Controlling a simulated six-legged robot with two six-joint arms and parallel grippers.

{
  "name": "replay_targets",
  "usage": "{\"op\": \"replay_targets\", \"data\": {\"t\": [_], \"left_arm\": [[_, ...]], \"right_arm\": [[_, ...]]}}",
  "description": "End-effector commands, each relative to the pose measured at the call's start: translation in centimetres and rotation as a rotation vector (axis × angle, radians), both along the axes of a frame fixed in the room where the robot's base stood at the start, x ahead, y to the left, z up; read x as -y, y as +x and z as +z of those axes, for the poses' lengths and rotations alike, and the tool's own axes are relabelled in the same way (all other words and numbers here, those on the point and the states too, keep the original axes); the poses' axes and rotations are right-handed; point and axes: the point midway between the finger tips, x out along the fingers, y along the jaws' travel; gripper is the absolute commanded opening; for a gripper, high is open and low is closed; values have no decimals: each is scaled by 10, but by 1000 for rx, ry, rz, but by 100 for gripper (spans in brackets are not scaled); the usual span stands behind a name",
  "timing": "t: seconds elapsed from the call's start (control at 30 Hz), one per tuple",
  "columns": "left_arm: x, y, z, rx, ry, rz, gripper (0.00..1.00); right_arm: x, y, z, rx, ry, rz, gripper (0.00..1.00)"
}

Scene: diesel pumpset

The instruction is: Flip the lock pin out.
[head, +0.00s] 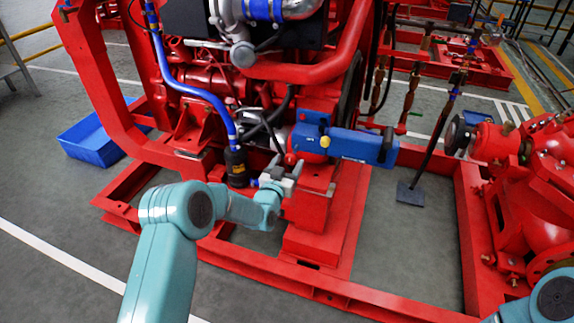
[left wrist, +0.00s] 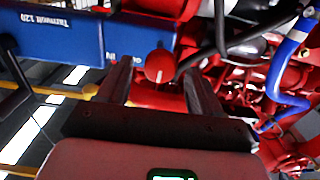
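A round red knob (left wrist: 160,65), which looks like the lock pin's end, sits just below a long blue body (left wrist: 75,35) with white lettering in the left wrist view. In the head view the blue body (head: 350,144) lies across the red pedestal, and the small red knob (head: 290,158) shows near its left end. My left gripper (head: 287,166) is open, with its fingertips by the knob. In the left wrist view the two dark fingers (left wrist: 162,82) stand apart on either side of the knob. I cannot tell whether either touches it. My right gripper is not in view.
A red frame (head: 345,295) surrounds the pedestal. A blue hose (head: 190,90) with a black end fitting (head: 236,165) hangs left of my left gripper. A red pump (head: 525,190) stands at the right. A blue bin (head: 95,145) lies on the floor at left.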

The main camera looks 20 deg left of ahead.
Motion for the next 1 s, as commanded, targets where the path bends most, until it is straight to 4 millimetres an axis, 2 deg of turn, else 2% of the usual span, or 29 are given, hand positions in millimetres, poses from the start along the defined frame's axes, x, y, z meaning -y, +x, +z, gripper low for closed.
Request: {"op": "replay_targets", "data": {"t": [0.27,0.43,0.57,0.8,1.0], "left_arm": [[0,-1,2,3,1,0,64],[-1,-16,2,1,1,0,64],[-2,-44,3,0,0,0,64],[-4,-105,2,-1,-1,0,64],[-5,-145,1,0,0,0,64]], "right_arm": [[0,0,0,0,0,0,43],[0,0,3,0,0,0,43],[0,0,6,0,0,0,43],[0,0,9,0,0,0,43],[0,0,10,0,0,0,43]]}}
